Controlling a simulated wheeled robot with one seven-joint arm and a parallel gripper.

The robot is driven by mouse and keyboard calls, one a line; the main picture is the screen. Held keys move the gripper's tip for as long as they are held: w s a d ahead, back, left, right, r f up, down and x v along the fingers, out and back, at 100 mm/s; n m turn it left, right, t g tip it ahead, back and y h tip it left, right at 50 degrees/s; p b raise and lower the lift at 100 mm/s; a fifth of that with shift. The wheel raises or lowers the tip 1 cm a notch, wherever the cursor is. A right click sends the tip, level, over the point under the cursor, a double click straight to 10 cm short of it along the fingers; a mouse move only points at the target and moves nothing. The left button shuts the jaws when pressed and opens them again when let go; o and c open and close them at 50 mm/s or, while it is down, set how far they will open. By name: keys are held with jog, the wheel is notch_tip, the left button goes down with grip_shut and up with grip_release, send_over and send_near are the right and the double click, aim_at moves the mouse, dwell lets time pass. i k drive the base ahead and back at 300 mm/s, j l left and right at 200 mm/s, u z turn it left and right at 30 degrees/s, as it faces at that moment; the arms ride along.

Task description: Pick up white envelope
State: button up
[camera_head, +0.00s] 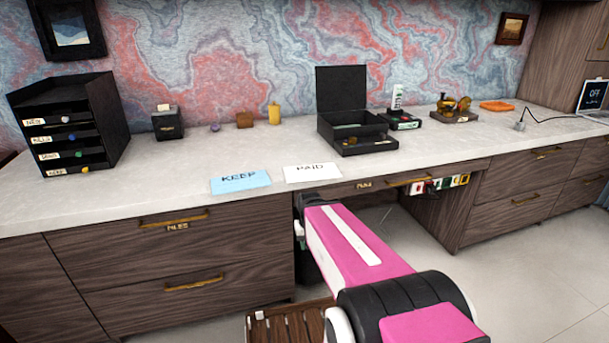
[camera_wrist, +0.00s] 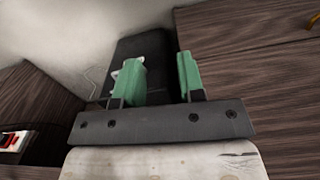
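A flat white piece marked PAID (camera_head: 312,172) lies on the front edge of the pale desk top (camera_head: 400,160) in the head view. It looks like the white envelope. A light blue piece marked KEEP (camera_head: 240,182) lies just to its left. My arm stretches out low in front of the desk, below the white piece. My gripper (camera_wrist: 160,78) shows in the wrist view with its green fingers apart and nothing seen held between them. In the head view the gripper is mostly hidden by the arm. The white envelope cannot be made out in the wrist view.
A black labelled letter tray (camera_head: 62,125) stands at the left. An open black box (camera_head: 352,135) stands behind and right of the white piece. Wooden drawers (camera_head: 170,255) with brass handles front the desk. The desk top around the two pieces is clear.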

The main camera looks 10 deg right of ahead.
aim_at(329, 170)
jog(key=j+z, duration=0.15)
jog(key=j, duration=0.3)
jog(key=k+j+z, duration=0.15)
jog(key=j, duration=0.3)
jog(key=j+z, duration=0.2)
jog(key=j, duration=0.3)
jog(key=k, duration=0.05)
